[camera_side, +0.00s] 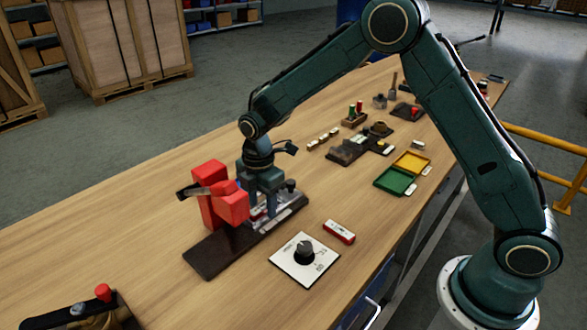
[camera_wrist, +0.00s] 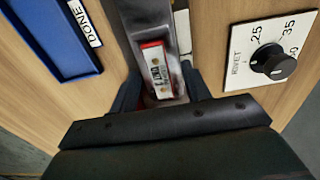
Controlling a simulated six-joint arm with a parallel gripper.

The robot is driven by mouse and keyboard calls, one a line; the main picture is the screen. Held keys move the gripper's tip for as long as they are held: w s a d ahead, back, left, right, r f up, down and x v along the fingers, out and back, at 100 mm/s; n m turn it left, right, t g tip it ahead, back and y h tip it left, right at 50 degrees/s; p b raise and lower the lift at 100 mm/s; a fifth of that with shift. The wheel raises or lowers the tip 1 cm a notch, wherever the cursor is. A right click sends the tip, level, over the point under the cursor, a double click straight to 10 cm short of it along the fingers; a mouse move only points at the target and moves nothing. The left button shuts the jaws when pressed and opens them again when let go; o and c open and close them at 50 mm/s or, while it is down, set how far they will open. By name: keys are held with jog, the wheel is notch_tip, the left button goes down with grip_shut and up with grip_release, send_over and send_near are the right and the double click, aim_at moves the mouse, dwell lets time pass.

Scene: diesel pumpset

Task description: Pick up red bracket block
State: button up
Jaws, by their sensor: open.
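My gripper (camera_side: 265,200) points down over a dark fixture base (camera_side: 208,259) in the side view, just behind large red upright parts (camera_side: 214,200) with a dark lever. In the wrist view my open gripper (camera_wrist: 162,88) has one finger on each side of a small red block (camera_wrist: 158,66) with a white label, set in the dark fixture. The label text is too small to read surely. Whether the fingers touch this block cannot be told. In the side view it is mostly hidden by my gripper and the red parts.
A white dial card (camera_side: 304,260) with a black knob and a red-and-white piece (camera_side: 339,232) lie right of the fixture. A blue DONE tray (camera_wrist: 62,38) shows in the wrist view. Green (camera_side: 394,181) and yellow (camera_side: 411,163) trays stand farther back.

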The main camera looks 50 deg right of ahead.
aim_at(262, 206)
jog(key=shift+c, duration=0.2)
grip_shut()
jog(key=shift+r, duration=0.15)
notch_tip(262, 206, up, 20)
dwell(0.8)
dwell(0.4)
